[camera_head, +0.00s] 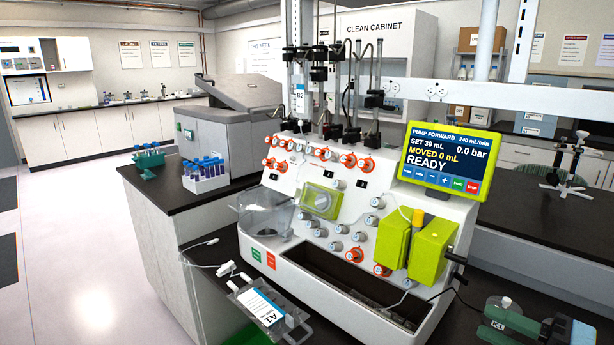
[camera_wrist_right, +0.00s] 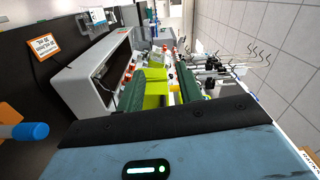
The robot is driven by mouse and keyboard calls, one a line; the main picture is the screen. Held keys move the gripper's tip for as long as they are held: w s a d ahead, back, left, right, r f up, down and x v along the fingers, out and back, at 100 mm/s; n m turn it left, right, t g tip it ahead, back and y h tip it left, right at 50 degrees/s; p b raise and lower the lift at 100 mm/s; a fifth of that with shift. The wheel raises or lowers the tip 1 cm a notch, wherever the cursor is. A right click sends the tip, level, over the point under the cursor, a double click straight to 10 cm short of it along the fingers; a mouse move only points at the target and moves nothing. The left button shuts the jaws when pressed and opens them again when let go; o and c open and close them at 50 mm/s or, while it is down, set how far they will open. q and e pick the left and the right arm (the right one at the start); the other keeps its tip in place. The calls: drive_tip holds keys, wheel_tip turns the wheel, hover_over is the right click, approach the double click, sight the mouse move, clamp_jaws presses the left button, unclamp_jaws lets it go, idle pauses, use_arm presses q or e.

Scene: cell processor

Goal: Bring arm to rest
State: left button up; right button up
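My right gripper (camera_head: 486,321) is at the bottom right of the head view, at the front right of the cell processor (camera_head: 300,225). In the right wrist view its two dark green fingers (camera_wrist_right: 160,88) stand apart with nothing seen held between them, so it is open. The white processor shows beyond the fingers in that view, with its lime green pump blocks (camera_wrist_right: 155,85). Its screen (camera_head: 440,160) reads READY, SET 30 mL and MOVED 0 mL. My left gripper is not in view.
A bag labelled A1 (camera_head: 266,308) lies at the processor's front left, with tubing beside it. A white rack of tubes (camera_head: 205,182) and a green rack (camera_head: 149,165) stand on the left bench. Tall poles (camera_head: 318,90) rise behind the processor. Open floor (camera_head: 90,250) lies left.

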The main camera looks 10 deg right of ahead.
drive_tip(key=s+a+f+n+g+h, duration=0.1)
drive_tip(key=s+a+f+n+g, duration=0.2)
drive_tip(key=f, duration=0.5)
drive_tip(key=s+a+f+n+g+h, duration=0.1)
drive_tip(key=s+a+f+g+h, duration=0.15)
drive_tip(key=s+f, duration=0.4)
drive_tip(key=s+a+f+n+g+h, duration=0.15)
drive_tip(key=s+a+f, duration=0.25)
drive_tip(key=f, duration=0.4)
drive_tip(key=s+f+n+g+h, duration=0.2)
drive_tip(key=s+f+g+h, duration=0.15)
drive_tip(key=s, duration=0.55)
drive_tip(key=s+f+n+g+h, duration=0.3)
drive_tip(key=s+f, duration=0.2)
drive_tip(key=s, duration=0.4)
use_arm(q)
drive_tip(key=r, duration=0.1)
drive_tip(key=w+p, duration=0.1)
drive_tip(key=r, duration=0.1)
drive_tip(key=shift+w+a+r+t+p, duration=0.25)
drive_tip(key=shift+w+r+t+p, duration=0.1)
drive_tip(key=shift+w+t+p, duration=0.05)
use_arm(e)
drive_tip(key=w+a+f+t+y, duration=0.2)
drive_tip(key=w+a+f+t, duration=0.1)
drive_tip(key=w+f+t, duration=0.4)
drive_tip(key=shift+w+a+t, duration=0.4)
drive_tip(key=shift+w+t, duration=0.2)
drive_tip(key=shift+t, duration=0.15)
